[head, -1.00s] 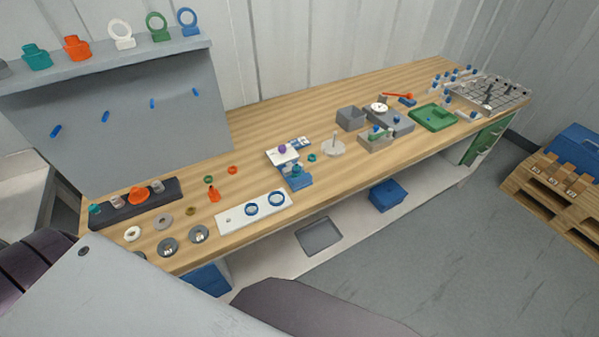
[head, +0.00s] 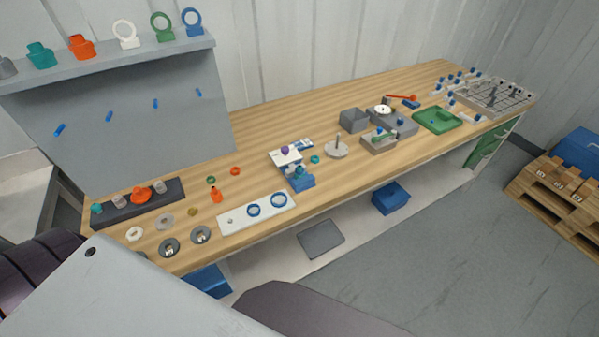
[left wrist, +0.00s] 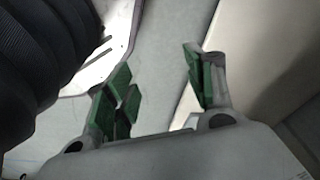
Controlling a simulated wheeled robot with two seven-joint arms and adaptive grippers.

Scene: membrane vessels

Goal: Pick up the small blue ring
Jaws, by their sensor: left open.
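Two blue rings lie on a white plate (head: 232,223) at the front edge of the wooden bench in the head view. The left blue ring (head: 248,212) looks slightly smaller than the right blue ring (head: 273,201). My left gripper (left wrist: 158,85) shows in the left wrist view with its green-padded fingers apart and nothing between them. No ring shows in that view. Neither gripper shows in the head view; only parts of my own body fill its lower left.
A shelf panel (head: 130,110) rises behind. Floor in front is partly clear.

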